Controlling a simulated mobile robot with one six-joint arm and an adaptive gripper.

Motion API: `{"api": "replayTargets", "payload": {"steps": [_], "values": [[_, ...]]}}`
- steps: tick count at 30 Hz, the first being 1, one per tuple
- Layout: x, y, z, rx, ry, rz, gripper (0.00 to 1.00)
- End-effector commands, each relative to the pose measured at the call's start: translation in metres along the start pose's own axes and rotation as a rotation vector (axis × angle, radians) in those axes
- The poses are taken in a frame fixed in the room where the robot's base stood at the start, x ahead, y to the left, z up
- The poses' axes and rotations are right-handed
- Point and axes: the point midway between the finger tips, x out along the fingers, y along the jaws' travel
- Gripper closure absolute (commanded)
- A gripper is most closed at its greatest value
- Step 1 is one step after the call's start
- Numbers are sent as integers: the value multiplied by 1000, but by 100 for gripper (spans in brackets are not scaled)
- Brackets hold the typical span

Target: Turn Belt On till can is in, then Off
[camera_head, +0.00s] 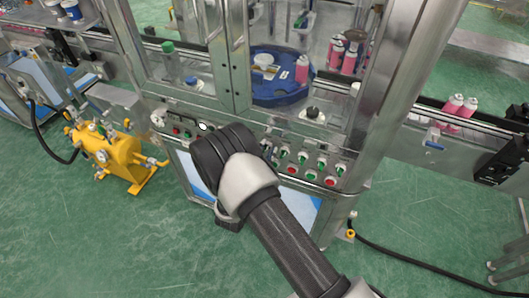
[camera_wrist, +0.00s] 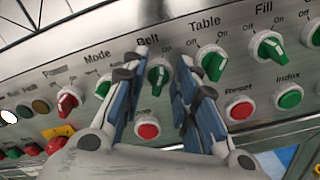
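The green Belt knob (camera_wrist: 158,75) is on the metal control panel, under the word Belt. In the wrist view, my gripper (camera_wrist: 159,68) is open, with one blue-and-black finger on each side of this knob. Whether the fingers touch it is not clear. The knob's pale mark looks near upright; I cannot tell its setting, as a finger covers part of its labels. In the head view my arm hides the gripper and the knob. Pink cans (camera_head: 452,104) stand on the conveyor belt (camera_head: 419,106) at right. Inside the machine, a pink can (camera_head: 302,68) stands by the blue round table (camera_head: 268,97).
The Table knob (camera_wrist: 212,63) is close to my right finger. A red button (camera_wrist: 147,130) lies below the Belt knob, between the fingers. The Mode knob (camera_wrist: 104,87) is at left, the Fill knob (camera_wrist: 268,46) at right. A yellow pump unit (camera_head: 110,158) stands on the floor at left.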

Motion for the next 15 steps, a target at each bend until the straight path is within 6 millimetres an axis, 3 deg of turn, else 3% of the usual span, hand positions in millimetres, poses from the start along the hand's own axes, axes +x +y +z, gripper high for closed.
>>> {"api": "replayTargets", "payload": {"steps": [11, 15], "values": [[0, 0, 0, 0, 0, 0, 99], [0, 0, 0, 0, 0, 0, 100]]}}
